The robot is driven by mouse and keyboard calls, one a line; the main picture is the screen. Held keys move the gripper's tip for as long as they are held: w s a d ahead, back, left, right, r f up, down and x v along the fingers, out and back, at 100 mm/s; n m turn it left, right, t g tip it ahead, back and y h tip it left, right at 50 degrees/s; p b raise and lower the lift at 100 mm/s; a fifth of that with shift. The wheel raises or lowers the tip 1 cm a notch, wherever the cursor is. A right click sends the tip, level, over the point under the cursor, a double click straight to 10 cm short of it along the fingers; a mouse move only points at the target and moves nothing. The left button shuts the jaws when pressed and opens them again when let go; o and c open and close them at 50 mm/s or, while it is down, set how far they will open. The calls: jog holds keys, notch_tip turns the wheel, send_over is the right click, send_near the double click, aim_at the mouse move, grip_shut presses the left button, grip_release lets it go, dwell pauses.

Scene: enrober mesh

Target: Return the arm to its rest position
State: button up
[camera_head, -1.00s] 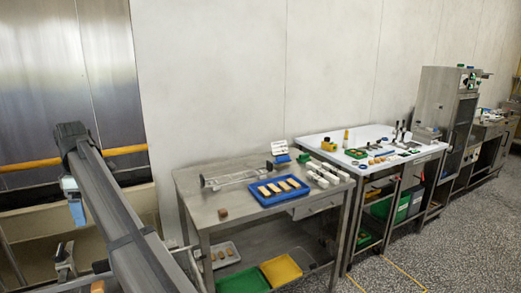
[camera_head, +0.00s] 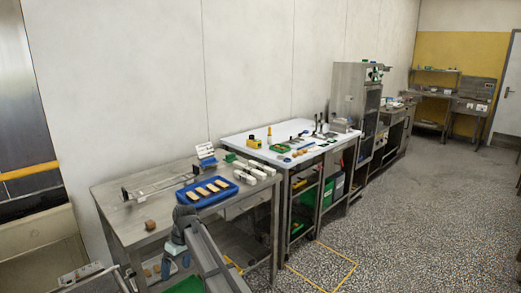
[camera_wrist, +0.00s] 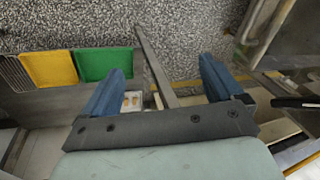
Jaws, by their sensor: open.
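My gripper (camera_head: 175,267) hangs at the lower middle of the head view, in front of the near side of the steel table (camera_head: 118,218). In the wrist view its two blue fingers (camera_wrist: 161,84) stand wide apart with nothing held between them. Past them lie the speckled floor and a grey bar, probably part of a table frame. My gripper appears clear of the things on the tabletop, though its exact distance from the table edge is hard to tell.
The table holds a blue tray (camera_head: 181,198) of light bars, a wire rack (camera_head: 160,184), white blocks (camera_head: 262,165) and a small brown block (camera_head: 150,225). Yellow (camera_wrist: 48,69) and green (camera_wrist: 104,64) trays sit at left in the wrist view. Open floor (camera_head: 400,225) lies right.

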jog(key=s+d+f+m+g+h, duration=0.15)
jog(key=s+d+f, duration=0.35)
jog(key=d+f, duration=0.5)
jog(key=s+d+f+m, duration=0.3)
jog(key=s+d+f, duration=0.2)
jog(key=d+f, duration=0.5)
jog(key=s+d+f+m+h, duration=0.15)
jog(key=s+d+f, duration=0.35)
jog(key=d+f, duration=0.5)
jog(key=s+d+f+m+g, duration=0.1)
jog(key=s+d, duration=0.4)
jog(key=s, duration=0.5)
jog(key=s+d+f+m+g, duration=0.1)
jog(key=s+d+f+m, duration=0.2)
jog(key=s, duration=0.7)
jog(key=s+d+f+m+g, duration=0.1)
jog(key=s+d+f+m, duration=0.1)
jog(key=s+d+f, duration=0.4)
jog(key=s+d, duration=0.3)
jog(key=s, duration=0.2)
jog(key=shift+d, duration=0.2)
